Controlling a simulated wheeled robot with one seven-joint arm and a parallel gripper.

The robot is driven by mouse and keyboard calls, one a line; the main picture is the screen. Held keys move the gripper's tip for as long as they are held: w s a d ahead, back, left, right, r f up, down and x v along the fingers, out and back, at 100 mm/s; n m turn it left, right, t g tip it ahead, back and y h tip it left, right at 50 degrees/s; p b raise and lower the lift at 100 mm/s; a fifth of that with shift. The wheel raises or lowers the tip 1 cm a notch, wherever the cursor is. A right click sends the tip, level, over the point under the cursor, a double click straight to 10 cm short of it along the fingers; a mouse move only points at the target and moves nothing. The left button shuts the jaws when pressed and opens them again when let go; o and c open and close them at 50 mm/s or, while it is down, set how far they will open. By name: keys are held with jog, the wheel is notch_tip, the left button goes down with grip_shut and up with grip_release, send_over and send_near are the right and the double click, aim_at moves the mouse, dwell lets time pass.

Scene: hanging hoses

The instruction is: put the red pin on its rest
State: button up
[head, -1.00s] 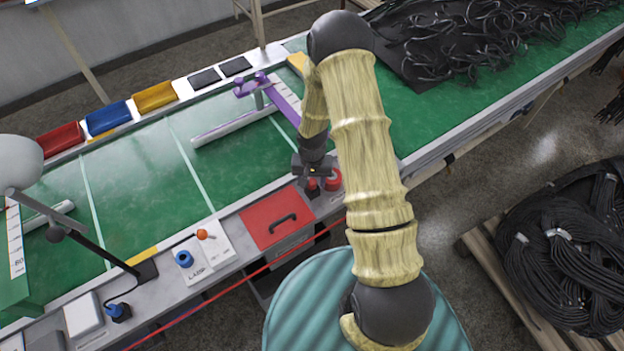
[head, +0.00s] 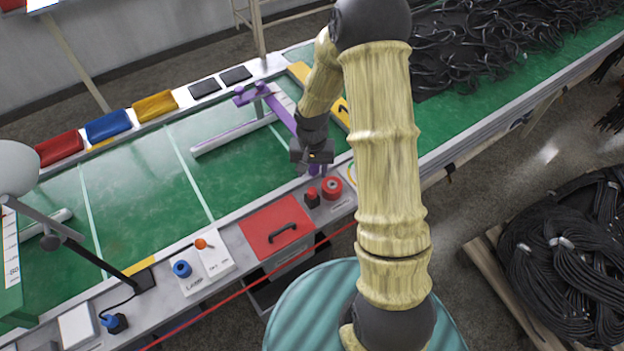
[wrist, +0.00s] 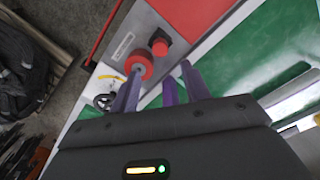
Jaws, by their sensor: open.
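The red pin (head: 312,193) stands upright in a small dark square block, its rest, on the near ledge of the bench. In the wrist view the red pin (wrist: 158,45) shows its red top within the dark block (wrist: 161,37). My gripper (head: 311,171) is above and just behind the pin, apart from it. Its purple fingers (wrist: 160,76) are spread and empty in the wrist view. The lower side of the pin inside the block is hidden.
A larger red round piece with a grey centre (head: 332,187) stands right beside the pin. A red panel with a black handle (head: 278,226) lies to the left. A purple clamp-like bar (head: 280,107) is behind my gripper.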

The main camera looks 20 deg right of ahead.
jog(key=shift+r, duration=1.4)
jog(key=s+r+n+t, duration=0.2)
jog(key=s+r+n, duration=0.1)
jog(key=s+r, duration=0.9)
jog(key=shift+s+r+n+t, duration=0.3)
jog(key=shift+s+r, duration=0.05)
jog(key=shift+s, duration=0.75)
